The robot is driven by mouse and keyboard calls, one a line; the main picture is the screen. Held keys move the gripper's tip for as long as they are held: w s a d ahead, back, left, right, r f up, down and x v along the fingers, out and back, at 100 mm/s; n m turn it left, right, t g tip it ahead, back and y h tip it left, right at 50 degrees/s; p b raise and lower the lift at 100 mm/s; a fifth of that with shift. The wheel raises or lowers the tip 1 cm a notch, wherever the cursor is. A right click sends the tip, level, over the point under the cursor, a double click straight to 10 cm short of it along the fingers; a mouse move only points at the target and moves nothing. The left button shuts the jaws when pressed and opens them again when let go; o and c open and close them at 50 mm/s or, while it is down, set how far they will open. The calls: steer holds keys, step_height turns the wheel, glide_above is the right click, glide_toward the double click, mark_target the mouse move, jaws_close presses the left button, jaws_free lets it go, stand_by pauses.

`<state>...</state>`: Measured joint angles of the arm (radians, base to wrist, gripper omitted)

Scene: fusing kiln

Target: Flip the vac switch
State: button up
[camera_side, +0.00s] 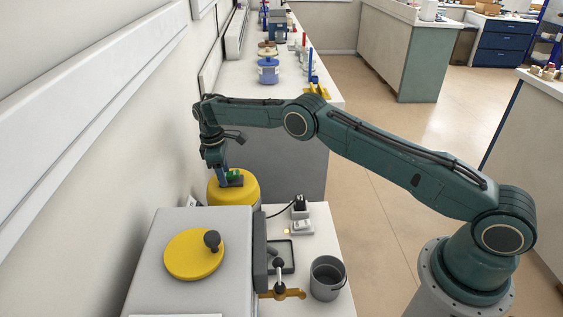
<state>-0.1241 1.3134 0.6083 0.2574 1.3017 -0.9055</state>
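My gripper (230,181) points down at the top of a yellow drum (232,193), behind the grey kiln (200,245). A small bright green piece (235,174) shows between or beside the fingers. Whether the fingers grip it, and whether they touch the drum, is too small to tell. A small white switch box (301,228) with a lit amber lamp (287,231) lies on the white bench, right of and nearer than my gripper. No label can be read, so I cannot tell which part is the vac switch.
The kiln top has a yellow round plate (194,254) with a dark knob. A black plug (299,204) with a cord, a dark tray (286,257), a brass valve (281,293) and a grey bucket (327,278) stand on the bench. The wall is close on the left.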

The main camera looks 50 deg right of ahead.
steer(key=shift+s+d+r+t+y, duration=0.15)
steer(key=shift+d+r+t+y, duration=0.05)
steer(key=shift+t+y, duration=0.5)
stand_by(0.5)
steer(key=shift+s+r+t+y, duration=0.1)
steer(key=shift+t+y, duration=0.2)
steer(key=shift+s+d+r+t+y, duration=0.1)
steer(key=shift+s+d+t+y, duration=0.05)
steer(key=shift+t+y, duration=0.35)
steer(key=shift+s+d+t+y, duration=0.1)
steer(key=shift+d+t+y, duration=0.05)
steer(key=shift+t+y, duration=0.35)
steer(key=v, duration=1.4)
steer(key=s+r+m+h, duration=0.1)
steer(key=s+r+m, duration=0.1)
steer(key=s+r, duration=0.9)
steer(key=shift+a+r+m+t, duration=0.3)
steer(key=shift+a+r+t, duration=0.15)
steer(key=shift+r, duration=0.55)
steer(key=shift+s, duration=0.1)
